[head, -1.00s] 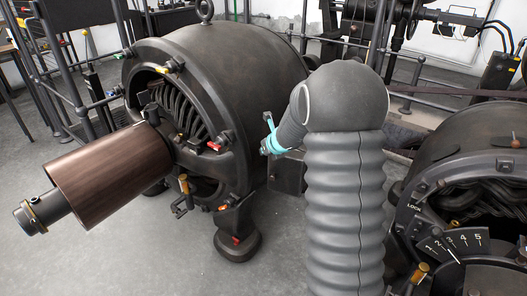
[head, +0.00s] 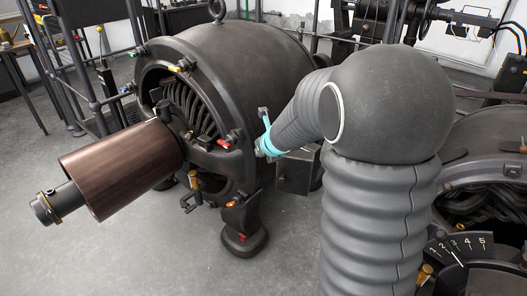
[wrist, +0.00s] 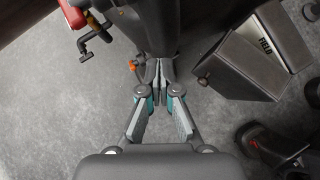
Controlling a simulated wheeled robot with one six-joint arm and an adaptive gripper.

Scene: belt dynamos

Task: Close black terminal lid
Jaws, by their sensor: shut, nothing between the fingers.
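The terminal box (head: 297,170) is a dark box low on the right side of the big dynamo, partly hidden behind my arm. In the head view my gripper (head: 265,140) shows teal parts beside the dynamo's front rim.
The dynamo (head: 235,85) has a brown pulley (head: 120,168) jutting left. A second dynamo (head: 485,155) with a numbered dial stands at right. Grey floor is clear at front left.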

